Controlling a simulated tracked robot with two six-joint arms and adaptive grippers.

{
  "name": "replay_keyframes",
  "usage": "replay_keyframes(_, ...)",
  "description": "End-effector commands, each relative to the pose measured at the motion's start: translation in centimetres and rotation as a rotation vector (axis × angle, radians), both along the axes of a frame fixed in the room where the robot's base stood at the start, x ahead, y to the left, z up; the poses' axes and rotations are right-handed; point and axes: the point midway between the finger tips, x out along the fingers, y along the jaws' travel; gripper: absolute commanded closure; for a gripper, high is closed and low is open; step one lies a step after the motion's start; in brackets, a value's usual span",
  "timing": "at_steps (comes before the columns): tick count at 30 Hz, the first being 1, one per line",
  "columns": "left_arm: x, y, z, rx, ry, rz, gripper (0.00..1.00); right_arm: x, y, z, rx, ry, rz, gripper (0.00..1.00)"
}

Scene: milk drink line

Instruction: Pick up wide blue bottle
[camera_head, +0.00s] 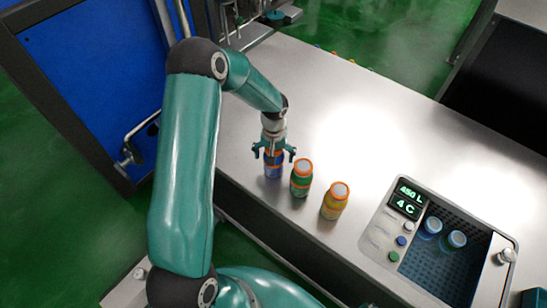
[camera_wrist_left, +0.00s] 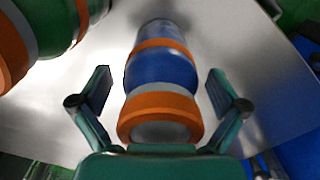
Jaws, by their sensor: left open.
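The wide blue bottle (camera_head: 273,170) stands on the steel counter, partly covered by my left gripper (camera_head: 273,153), which comes down from above it. In the left wrist view the blue bottle (camera_wrist_left: 160,70) has an orange-rimmed cap and an orange band. It lies between the two open fingers of my left gripper (camera_wrist_left: 158,90), with a gap on each side. A green bottle (camera_head: 301,181) with an orange cap stands just right of it. A yellow bottle (camera_head: 334,205) stands further right. My right gripper is not in view.
The steel counter (camera_head: 330,90) is mostly clear behind the bottles. A sunken dark bin (camera_head: 440,270) at the right holds two blue bottles, beside a panel (camera_head: 407,199) reading 450 L and 4 C. The green bottle (camera_wrist_left: 50,25) is close at the upper left in the wrist view.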

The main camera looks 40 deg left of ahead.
Motion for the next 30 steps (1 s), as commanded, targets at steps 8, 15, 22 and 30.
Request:
replay_keyframes(8,0.01,0.00,-0.43,0.000,0.000,0.000,0.01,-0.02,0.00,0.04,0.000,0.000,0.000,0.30)
replay_keyframes(15,0.02,-0.02,-0.40,0.000,0.000,0.000,0.40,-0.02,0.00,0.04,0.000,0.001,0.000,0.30)
replay_keyframes(22,0.02,-0.04,-0.40,0.000,0.000,0.000,0.78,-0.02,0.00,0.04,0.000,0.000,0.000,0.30)
replay_keyframes(30,0.05,0.00,-0.27,0.000,-0.002,0.000,0.80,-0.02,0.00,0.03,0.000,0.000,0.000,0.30)
